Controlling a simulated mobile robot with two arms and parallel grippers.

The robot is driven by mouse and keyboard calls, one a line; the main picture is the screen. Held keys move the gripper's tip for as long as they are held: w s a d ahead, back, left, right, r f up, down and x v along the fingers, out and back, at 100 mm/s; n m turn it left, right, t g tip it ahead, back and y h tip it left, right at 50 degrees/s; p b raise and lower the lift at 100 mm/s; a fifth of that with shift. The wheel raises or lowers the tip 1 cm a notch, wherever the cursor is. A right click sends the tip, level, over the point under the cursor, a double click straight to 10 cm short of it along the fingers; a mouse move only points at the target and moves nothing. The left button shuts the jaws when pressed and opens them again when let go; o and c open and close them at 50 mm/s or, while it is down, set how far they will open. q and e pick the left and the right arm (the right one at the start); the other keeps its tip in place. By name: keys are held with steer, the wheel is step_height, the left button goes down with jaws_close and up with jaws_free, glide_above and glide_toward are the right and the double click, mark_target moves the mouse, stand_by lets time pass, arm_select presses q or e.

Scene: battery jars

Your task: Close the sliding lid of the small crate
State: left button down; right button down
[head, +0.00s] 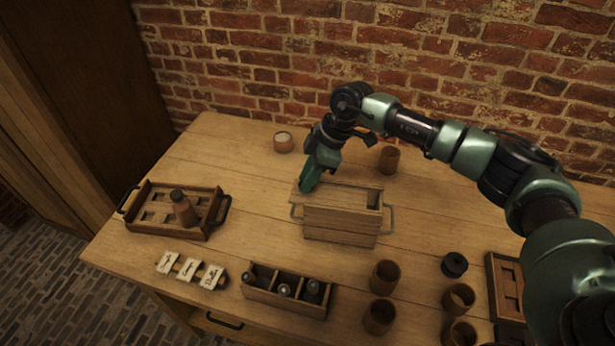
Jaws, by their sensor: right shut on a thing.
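The small wooden crate (340,222) stands in the middle of the table, with a metal handle at each end. Its sliding lid (340,195) covers most of the top. The lid's left end sticks out past the crate's left end, and a dark gap (373,199) shows at the right end. My right gripper (308,186) reaches down from behind and is shut on the lid near its left end. The fingertips' exact contact is partly hidden by the gripper body. My left gripper is not in view.
Label cards (190,269) and a three-part box (262,294) with bottles lie in front. Several brown cups (385,277) stand front right, one (389,159) behind. A round pot (284,142) stands back left.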

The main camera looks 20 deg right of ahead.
mark_target(317, 193)
steer(key=d, duration=0.1)
steer(key=s+d, duration=0.1)
steer(key=d+p, duration=0.1)
steer(key=shift+s+d+r, duration=0.1)
steer(key=shift+s+d, duration=0.2)
steer(key=shift+s, duration=0.1)
steer(key=shift+s+d, duration=0.15)
steer(key=shift+d, duration=0.15)
steer(key=shift+a, duration=0.1)
steer(key=c, duration=1.2)
jaws_free()
steer(key=b+v, duration=0.2)
steer(key=v, duration=0.5)
steer(key=shift+r, duration=0.3)
